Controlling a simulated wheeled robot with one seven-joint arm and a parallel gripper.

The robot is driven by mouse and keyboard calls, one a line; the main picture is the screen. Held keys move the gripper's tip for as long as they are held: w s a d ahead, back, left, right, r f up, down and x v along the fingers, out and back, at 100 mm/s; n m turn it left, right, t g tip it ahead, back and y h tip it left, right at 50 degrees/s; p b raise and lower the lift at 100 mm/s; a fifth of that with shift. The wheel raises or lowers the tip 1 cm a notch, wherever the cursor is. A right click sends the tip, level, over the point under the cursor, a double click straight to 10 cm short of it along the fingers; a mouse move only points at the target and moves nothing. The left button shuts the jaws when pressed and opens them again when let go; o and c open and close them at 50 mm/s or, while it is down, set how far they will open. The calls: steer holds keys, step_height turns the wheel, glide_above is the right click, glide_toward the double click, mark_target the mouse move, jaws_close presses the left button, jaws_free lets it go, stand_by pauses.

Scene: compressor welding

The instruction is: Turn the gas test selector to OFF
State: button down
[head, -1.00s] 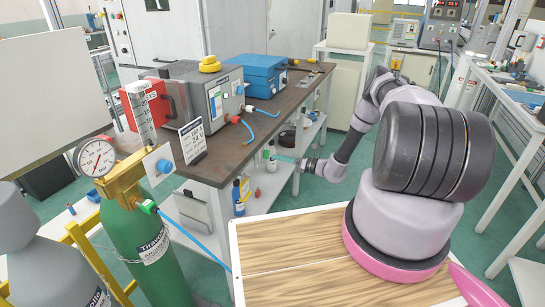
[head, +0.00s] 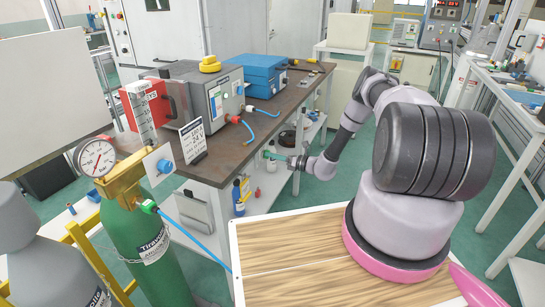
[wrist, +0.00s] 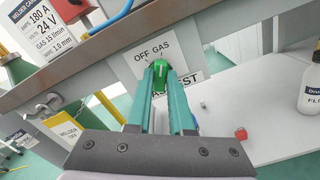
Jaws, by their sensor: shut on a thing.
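The gas test selector (wrist: 160,68) is a green knob with a white mark on a white plate (wrist: 135,63) at the bench's front edge. The plate reads OFF at upper left and GAS at top, with TEST partly hidden lower down. The knob's white mark looks about upright in the wrist view; I cannot tell exactly which label it points to. My gripper (wrist: 160,83) has its teal fingers on either side of the knob and is shut on it. In the head view my gripper (head: 270,155) is at the bench edge, and the selector cannot be made out.
The brown workbench (head: 240,150) carries a grey machine (head: 205,90), a blue case (head: 255,75) and a standing label card (head: 192,138). A green gas cylinder (head: 145,245) with a gauge (head: 96,157) stands at front left. Below the selector is a shelf (wrist: 250,125) with small items.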

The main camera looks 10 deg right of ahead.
steer(key=n, duration=1.1)
steer(key=shift+n, duration=0.4)
steer(key=shift+s, duration=0.1)
stand_by(0.4)
steer(key=c, duration=0.8)
jaws_free()
steer(key=v, duration=1)
steer(key=shift+s+d, duration=0.2)
steer(key=shift+d, duration=0.15)
